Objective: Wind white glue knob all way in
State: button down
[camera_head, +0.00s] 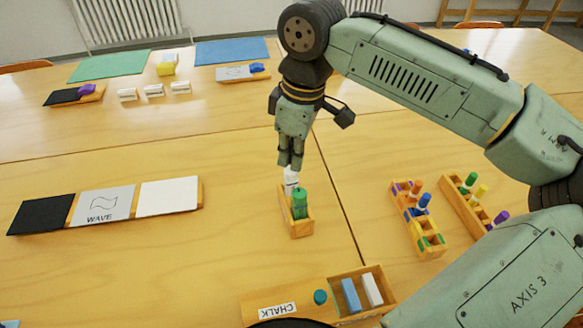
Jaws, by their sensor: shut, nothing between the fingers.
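A small wooden holder (301,226) stands on the table near the middle of the view. A green glue stick (299,206) stands upright at its near side. A white glue stick (291,174) stands at its far side, and its lower part is hidden behind the green one. My gripper (290,166) points down directly over the white one, with its fingers shut together and nothing between them. The fingertips are at or just above the white top; I cannot tell whether they touch it. The knob itself cannot be made out.
Marker racks (431,241) stand to the right, under my arm. A chalk box (345,318) with a blue and a white stick is at the front. Black, grey and white panels (103,206) lie at the left. Erasers (153,90) and mats (232,51) are at the back.

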jog(key=shift+f, duration=0.6)
jog(key=shift+r+p, duration=0.5)
jog(key=shift+r, duration=0.1)
jog(key=c, duration=2.4)
grip_release()
jog(key=c, duration=0.6)
grip_release()
